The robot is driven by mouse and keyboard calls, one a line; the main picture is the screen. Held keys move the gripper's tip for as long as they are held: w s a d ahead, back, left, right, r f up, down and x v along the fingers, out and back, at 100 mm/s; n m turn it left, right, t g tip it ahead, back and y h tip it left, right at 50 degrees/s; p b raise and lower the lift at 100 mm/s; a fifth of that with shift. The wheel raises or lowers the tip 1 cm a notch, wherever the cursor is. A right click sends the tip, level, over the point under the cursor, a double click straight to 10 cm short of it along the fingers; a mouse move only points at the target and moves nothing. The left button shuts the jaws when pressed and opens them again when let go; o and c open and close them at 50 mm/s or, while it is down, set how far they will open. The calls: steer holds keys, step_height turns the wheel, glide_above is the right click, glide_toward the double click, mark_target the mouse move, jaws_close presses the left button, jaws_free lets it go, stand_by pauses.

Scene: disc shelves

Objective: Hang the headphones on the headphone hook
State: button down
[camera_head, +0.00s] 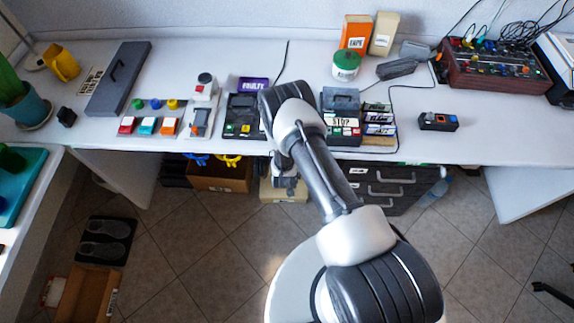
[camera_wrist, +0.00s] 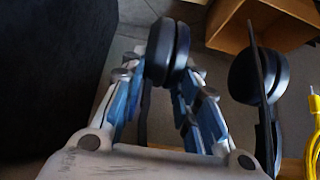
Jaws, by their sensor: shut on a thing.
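The black headphones (camera_wrist: 258,78) show in the wrist view, with one round ear cup between the blue-padded fingers of my gripper (camera_wrist: 168,85) and the other cup and a dark band to the right. My gripper is shut on the headphones at the near cup. In the head view my gripper (camera_head: 284,178) hangs low in front of the desk's front edge, partly hidden by my arm. The headphones cannot be made out there. I cannot make out the headphone hook in either view.
The desk (camera_head: 300,80) holds switch boxes and a control panel (camera_head: 495,65). Under it stand a cardboard box (camera_head: 220,178) with yellow and blue items and a dark drawer unit (camera_head: 400,190). A yellow cable (camera_wrist: 312,125) lies at the wrist view's right.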

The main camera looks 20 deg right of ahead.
stand_by(0.3)
steer(key=c, duration=1.2)
jaws_free()
steer(key=shift+o, duration=0.2)
steer(key=shift+s+r, duration=0.1)
